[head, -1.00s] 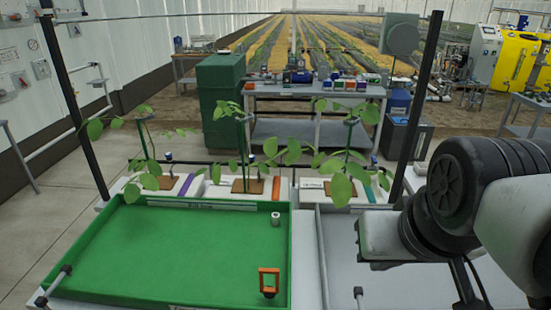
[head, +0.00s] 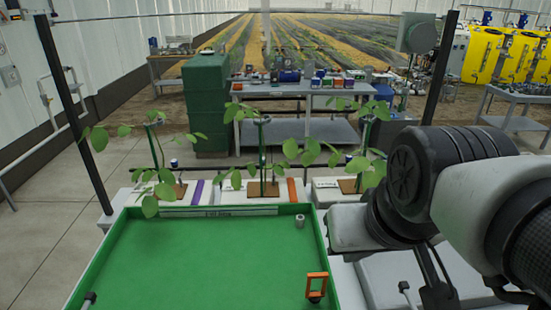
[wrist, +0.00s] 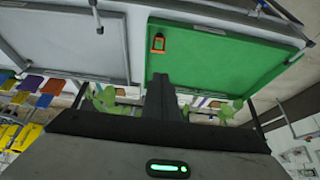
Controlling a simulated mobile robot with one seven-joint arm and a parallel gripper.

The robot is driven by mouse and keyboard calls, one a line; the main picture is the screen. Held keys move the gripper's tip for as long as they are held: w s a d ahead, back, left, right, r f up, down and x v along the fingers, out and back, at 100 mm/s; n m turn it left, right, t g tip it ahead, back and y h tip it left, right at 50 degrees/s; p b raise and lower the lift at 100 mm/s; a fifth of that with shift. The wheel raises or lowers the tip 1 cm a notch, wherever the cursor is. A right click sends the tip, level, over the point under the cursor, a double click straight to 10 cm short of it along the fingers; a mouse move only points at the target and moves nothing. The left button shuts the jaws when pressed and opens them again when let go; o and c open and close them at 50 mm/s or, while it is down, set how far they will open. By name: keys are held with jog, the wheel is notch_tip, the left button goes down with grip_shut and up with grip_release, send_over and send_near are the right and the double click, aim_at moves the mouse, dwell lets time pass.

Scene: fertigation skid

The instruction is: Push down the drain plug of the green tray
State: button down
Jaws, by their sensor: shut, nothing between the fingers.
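The green tray (head: 205,265) fills the lower middle of the head view. An orange square handle on a dark base (head: 316,286) stands upright near its right front corner and looks like the drain plug. It also shows in the wrist view (wrist: 158,43), near the tray's edge beside the grey tray. A small grey cylinder (head: 300,221) stands near the tray's back right corner. My gripper (wrist: 161,82) is shut and empty in the wrist view, its dark fingers overlapping the green tray's edge in the picture. The fingers do not show in the head view. I see no contact with the handle.
A grey tray (wrist: 70,45) lies beside the green one. Potted plants (head: 262,160) on white blocks stand behind the trays, between dark posts (head: 75,115). A workbench (head: 300,132) and a green cabinet (head: 207,105) stand farther back. Open floor (head: 50,240) lies to the left.

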jog(key=shift+a, duration=0.15)
jog(key=w+f+m+g+p, duration=0.4)
jog(key=w+f+m, duration=0.5)
jog(key=w+f, duration=0.9)
notch_tip(320, 180, down, 4)
jog(key=shift+w+r+g+h, duration=0.15)
jog(key=shift+w+g+h, duration=0.15)
jog(key=shift+g+h, duration=0.1)
